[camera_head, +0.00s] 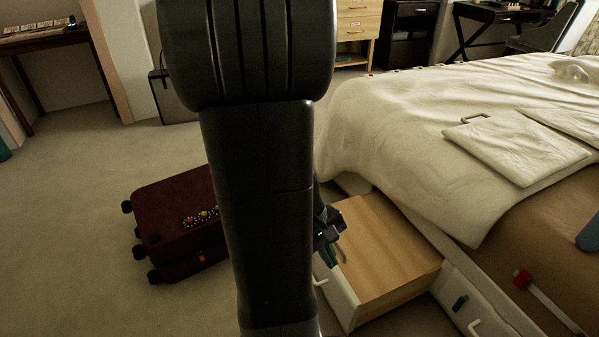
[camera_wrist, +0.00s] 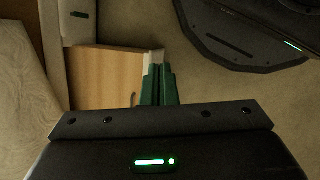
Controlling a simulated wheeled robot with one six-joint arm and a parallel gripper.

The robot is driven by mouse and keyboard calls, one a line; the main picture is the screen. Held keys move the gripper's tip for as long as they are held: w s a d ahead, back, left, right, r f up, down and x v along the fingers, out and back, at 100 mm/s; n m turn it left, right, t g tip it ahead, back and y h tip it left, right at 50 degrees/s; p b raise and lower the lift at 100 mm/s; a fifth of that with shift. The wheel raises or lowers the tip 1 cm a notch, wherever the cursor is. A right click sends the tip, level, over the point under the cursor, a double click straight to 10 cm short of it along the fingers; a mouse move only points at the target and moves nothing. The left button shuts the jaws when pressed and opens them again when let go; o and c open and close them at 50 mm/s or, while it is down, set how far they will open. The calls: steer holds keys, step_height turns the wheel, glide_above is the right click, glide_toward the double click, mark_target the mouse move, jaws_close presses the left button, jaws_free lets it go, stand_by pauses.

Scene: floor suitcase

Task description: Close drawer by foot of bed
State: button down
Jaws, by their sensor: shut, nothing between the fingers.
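The drawer (camera_head: 385,245) is pulled out from the low side of the bed (camera_head: 400,150), with a light wood top face and a white front. A pale handle (camera_head: 320,282) is on its front. The drawer also shows in the wrist view (camera_wrist: 100,78), left of my fingers. My gripper (camera_head: 332,257) is at the drawer's front edge, partly hidden behind my arm. In the wrist view its green fingers (camera_wrist: 160,85) are together and empty, overlapping the drawer's white front edge. I cannot tell whether they touch it.
A dark red suitcase (camera_head: 170,210) lies on the carpet left of my arm, with small beaded items on it. Another bed drawer front (camera_head: 475,310) with a handle is at the lower right. Folded cloth (camera_head: 515,145) lies on the bed. Carpet at left is clear.

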steer(key=w+a+f+n+t+h+b, duration=0.1)
steer(key=w+f+n+h, duration=0.1)
steer(key=w+f+n, duration=0.5)
steer(key=w+a+f+n+t+h, duration=0.15)
steer(key=w+f, duration=0.35)
steer(key=w, duration=0.5)
steer(key=w+a+f+n+t+h, duration=0.1)
steer(key=w+a+f+n, duration=0.25)
steer(key=f, duration=0.55)
steer(key=w+a+f+n+t, duration=0.2)
steer(key=w+f+n, duration=0.15)
steer(key=f, duration=0.45)
steer(key=d+r+b+x, duration=0.1)
steer(key=b+x, duration=0.4)
steer(key=x, duration=0.7)
steer(key=shift+d+r+n, duration=0.2)
steer(key=shift+d+n, duration=0.15)
steer(key=shift+d, duration=0.15)
steer(key=shift+w+g, duration=0.1)
steer(key=shift+g, duration=0.15)
